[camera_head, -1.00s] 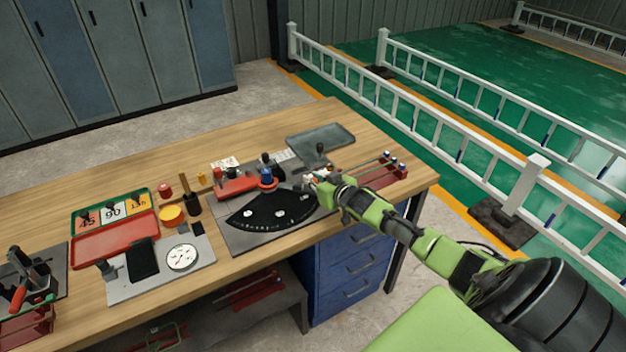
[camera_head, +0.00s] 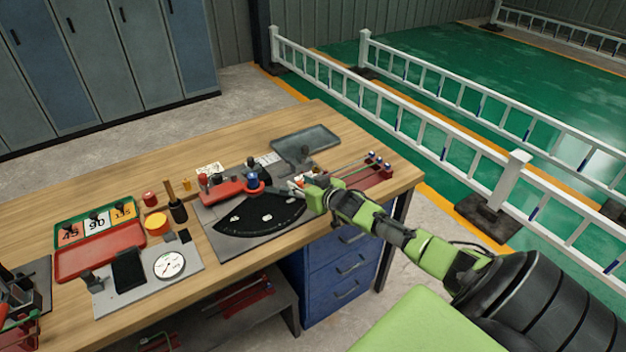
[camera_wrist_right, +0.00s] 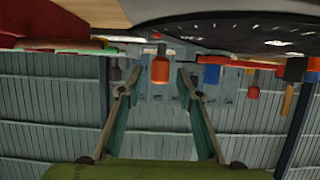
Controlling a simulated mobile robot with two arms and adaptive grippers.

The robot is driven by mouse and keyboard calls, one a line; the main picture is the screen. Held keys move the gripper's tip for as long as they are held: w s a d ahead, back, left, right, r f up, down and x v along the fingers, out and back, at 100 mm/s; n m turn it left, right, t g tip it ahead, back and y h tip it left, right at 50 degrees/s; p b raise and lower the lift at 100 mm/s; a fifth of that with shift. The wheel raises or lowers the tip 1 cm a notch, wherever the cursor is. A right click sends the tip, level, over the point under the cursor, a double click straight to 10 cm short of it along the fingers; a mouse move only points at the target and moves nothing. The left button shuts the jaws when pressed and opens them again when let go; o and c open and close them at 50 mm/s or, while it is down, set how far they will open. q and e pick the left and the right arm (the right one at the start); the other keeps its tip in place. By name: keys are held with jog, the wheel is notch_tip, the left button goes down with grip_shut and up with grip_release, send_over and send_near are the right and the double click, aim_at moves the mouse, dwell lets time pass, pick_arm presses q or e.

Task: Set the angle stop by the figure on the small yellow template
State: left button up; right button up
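The angle stop is a black fan-shaped plate (camera_head: 262,216) with pale marks, a red arm (camera_head: 226,190) and a blue knob (camera_head: 252,180). The plate also shows in the right wrist view (camera_wrist_right: 235,32). A yellow-orange card (camera_head: 123,212), apparently reading 135, stands in a green-edged tray beside cards 45 (camera_head: 70,232) and 90 (camera_head: 97,225). My right gripper (camera_head: 297,184) is at the plate's right side. In the right wrist view its fingers (camera_wrist_right: 158,88) are apart, with an orange knob (camera_wrist_right: 160,68) seen between them; contact cannot be told. My left gripper is out of view.
A red tray (camera_head: 100,252), a yellow disc (camera_head: 156,223), a plate with a white dial (camera_head: 168,264) and a dark hammer-like tool (camera_head: 178,209) lie left of the stop. A grey tray (camera_head: 305,140) and red rack (camera_head: 372,178) lie beyond my gripper. The front wooden strip is clear.

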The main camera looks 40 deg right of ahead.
jog(key=v, duration=1.1)
dwell(0.4)
jog(key=s+a+f+n+g, duration=0.1)
jog(key=s+a+f+g, duration=0.1)
jog(key=s+a+f, duration=0.4)
jog(key=s+a+f+g, duration=0.3)
jog(key=s+a, duration=0.3)
jog(key=a, duration=0.3)
jog(key=s+a+r+n+g+y, duration=0.1)
jog(key=s+a+g, duration=0.1)
jog(key=s+a, duration=0.5)
jog(key=s+a+n+g+y, duration=0.1)
jog(key=s+a+g, duration=0.25)
jog(key=s, duration=0.55)
jog(key=s+f+b, duration=0.3)
jog(key=f, duration=2.7)
jog(key=s+d+f+g+b, duration=0.2)
jog(key=s+f, duration=1.4)
jog(key=f, duration=0.1)
jog(key=shift+s+f+n, duration=0.15)
jog(key=shift+s+n, duration=0.15)
jog(key=shift+n, duration=0.1)
